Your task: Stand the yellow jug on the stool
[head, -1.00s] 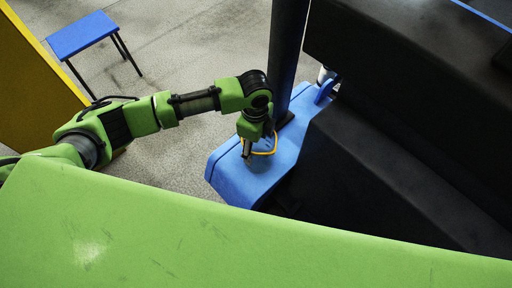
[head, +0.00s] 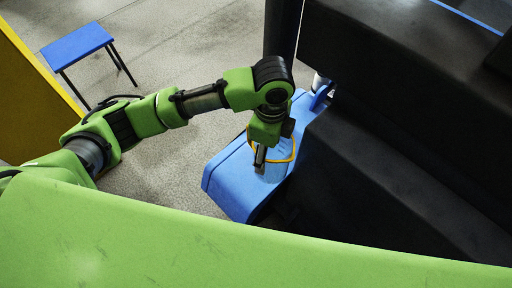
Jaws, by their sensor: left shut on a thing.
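The yellow jug (head: 294,150) shows as a yellow rim around a pale, bluish see-through body. My left gripper (head: 260,160) points down at its rim and is shut on it. The gripper hides part of the jug. The jug is over the blue bench-like surface (head: 228,186); I cannot tell how far its base is above it. The stool (head: 78,43) has a flat blue top and thin dark legs. It stands on the floor at the upper left, well away from the gripper, with its top bare. My right gripper is not in view.
A dark post (head: 282,28) rises just behind the gripper. Large black blocks (head: 400,70) fill the right side. A yellow panel (head: 25,95) stands at the left edge near the stool. Grey floor (head: 190,40) between stool and post is clear.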

